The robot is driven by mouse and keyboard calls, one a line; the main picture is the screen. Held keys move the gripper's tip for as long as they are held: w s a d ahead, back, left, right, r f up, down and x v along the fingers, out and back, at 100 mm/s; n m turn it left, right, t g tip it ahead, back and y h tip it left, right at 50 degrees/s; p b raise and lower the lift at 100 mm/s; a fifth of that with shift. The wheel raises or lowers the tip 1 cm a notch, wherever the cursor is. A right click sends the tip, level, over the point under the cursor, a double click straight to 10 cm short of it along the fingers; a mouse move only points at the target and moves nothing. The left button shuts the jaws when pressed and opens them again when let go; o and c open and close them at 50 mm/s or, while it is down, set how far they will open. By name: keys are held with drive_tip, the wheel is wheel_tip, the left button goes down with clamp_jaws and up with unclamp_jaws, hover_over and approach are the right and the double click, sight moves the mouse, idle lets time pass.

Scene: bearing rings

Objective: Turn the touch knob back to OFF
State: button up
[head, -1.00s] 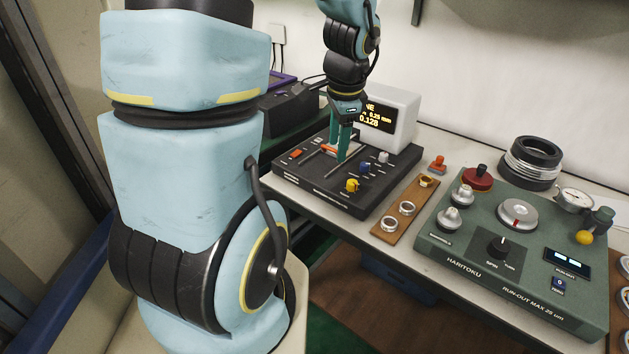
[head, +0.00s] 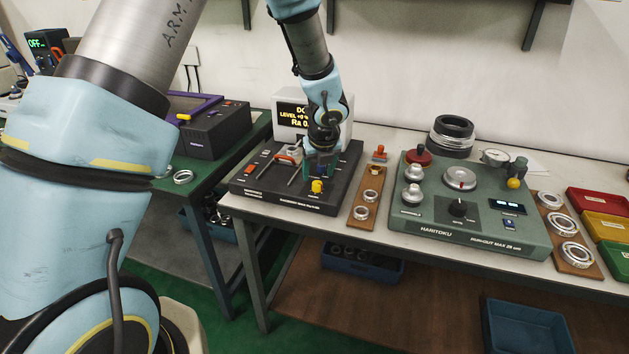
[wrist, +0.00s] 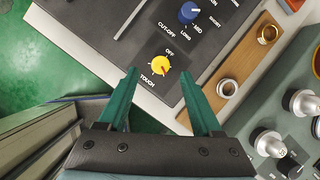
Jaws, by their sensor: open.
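The touch knob (wrist: 160,66) is yellow, on the dark control box (head: 246,187), with OFF printed beside it and TOUCH on its other side. A small reddish mark shows at its edge, too small to read the setting surely. In the head view the knob (head: 317,187) sits near the box's front right. My gripper (wrist: 159,73) has its two green fingers apart, and the knob shows between the tips in the wrist view. Nothing is held. In the head view my gripper (head: 319,168) is just behind the knob; whether it touches cannot be told.
A blue cut-off knob (wrist: 189,12) stands close to the touch knob. A wooden strip with rings (head: 366,205) lies right of the box. Further right is a green run-out device (head: 470,231). A white display (head: 297,108) stands behind the box.

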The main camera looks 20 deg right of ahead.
sight(317, 183)
drive_tip(key=shift+x, duration=2.35)
clamp_jaws()
